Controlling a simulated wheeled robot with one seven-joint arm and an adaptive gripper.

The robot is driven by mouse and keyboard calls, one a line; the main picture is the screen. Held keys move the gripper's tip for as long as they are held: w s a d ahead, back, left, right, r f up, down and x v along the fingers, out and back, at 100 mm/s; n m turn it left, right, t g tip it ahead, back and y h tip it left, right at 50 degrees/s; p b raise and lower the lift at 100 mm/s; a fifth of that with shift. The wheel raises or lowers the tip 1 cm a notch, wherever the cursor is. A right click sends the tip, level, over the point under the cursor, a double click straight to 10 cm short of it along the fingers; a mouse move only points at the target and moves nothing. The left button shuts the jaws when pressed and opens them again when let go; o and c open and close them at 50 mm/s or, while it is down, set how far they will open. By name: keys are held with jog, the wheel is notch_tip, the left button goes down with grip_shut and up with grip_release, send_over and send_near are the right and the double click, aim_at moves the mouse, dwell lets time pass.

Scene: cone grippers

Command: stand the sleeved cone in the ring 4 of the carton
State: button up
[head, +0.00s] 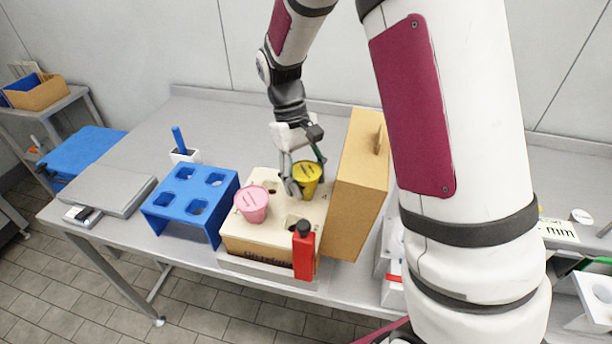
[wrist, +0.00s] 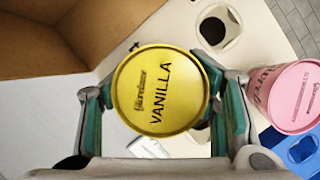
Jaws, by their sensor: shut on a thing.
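A yellow cone with a "VANILLA" lid (head: 307,176) is between the fingers of my gripper (head: 305,180), which is shut on it. The lid fills the middle of the wrist view (wrist: 160,90), with a green-padded finger on each side. The cone is at the back right of the carton (head: 250,238), which has a cream top with holes. I cannot tell whether its lower end is inside a ring; the lid hides it in the wrist view. A pink cone (head: 251,202) stands in the carton's front left; it also shows in the wrist view (wrist: 296,98).
The carton's tall brown lid (head: 355,190) stands open close to the right of my gripper. A red bottle (head: 303,252) is at the carton's front. A blue rack with holes (head: 190,197) stands left. Open holes show at the back left (head: 270,187) and front right.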

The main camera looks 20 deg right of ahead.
jog(key=shift+f, duration=0.3)
jog(key=o, duration=1.9)
jog(key=v, duration=1.2)
